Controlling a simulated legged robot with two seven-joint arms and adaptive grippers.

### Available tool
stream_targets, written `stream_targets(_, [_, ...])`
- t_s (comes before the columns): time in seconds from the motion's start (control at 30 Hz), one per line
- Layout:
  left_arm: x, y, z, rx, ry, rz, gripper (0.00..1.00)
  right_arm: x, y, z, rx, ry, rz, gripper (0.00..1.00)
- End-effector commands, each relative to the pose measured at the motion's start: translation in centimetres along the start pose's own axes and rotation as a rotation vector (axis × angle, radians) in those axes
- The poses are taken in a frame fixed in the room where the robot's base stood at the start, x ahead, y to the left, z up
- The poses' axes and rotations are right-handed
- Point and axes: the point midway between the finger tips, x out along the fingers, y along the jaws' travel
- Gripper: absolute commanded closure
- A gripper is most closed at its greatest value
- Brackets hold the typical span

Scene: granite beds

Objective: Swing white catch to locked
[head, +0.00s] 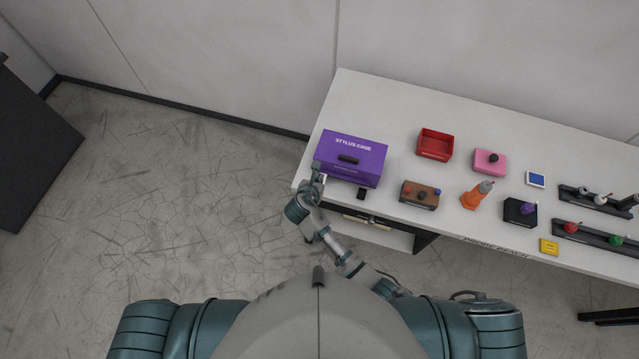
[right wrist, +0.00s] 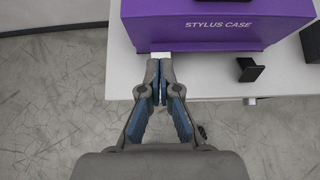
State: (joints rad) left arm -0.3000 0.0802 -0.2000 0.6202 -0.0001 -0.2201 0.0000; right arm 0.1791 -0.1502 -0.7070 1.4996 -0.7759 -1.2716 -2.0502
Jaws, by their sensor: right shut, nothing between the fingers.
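The purple stylus case (head: 351,151) stands at the left end of the white bench; its front face also shows in the right wrist view (right wrist: 215,32). A small white piece, apparently the catch (right wrist: 161,55), shows at the lower edge of the case, just beyond my fingertips. My right gripper (head: 317,172) is at the case's front left corner. In the right wrist view the right gripper (right wrist: 159,80) has its fingers together and empty, close to the white piece. I cannot tell whether they touch. The gripper partly hides the piece. My left gripper is out of view.
A small black block (head: 361,193) sits right of the gripper, in front of the case. The bench's front edge runs below the gripper.

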Motion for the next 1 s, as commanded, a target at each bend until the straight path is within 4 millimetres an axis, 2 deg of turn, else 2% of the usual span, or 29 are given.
stream_targets(0.3, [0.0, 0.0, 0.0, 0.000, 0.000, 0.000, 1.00, -0.1, -0.1, 0.2, 0.001, 0.000, 0.000, 1.00])
stream_targets(0.7, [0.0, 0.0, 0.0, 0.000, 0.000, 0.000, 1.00, -2.6, 0.1, 3.3, 0.002, -0.002, 0.000, 1.00])
stream_targets(1.0, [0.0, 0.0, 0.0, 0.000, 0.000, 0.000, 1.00, -3.1, 0.0, 3.9, 0.000, 0.000, -0.001, 1.00])
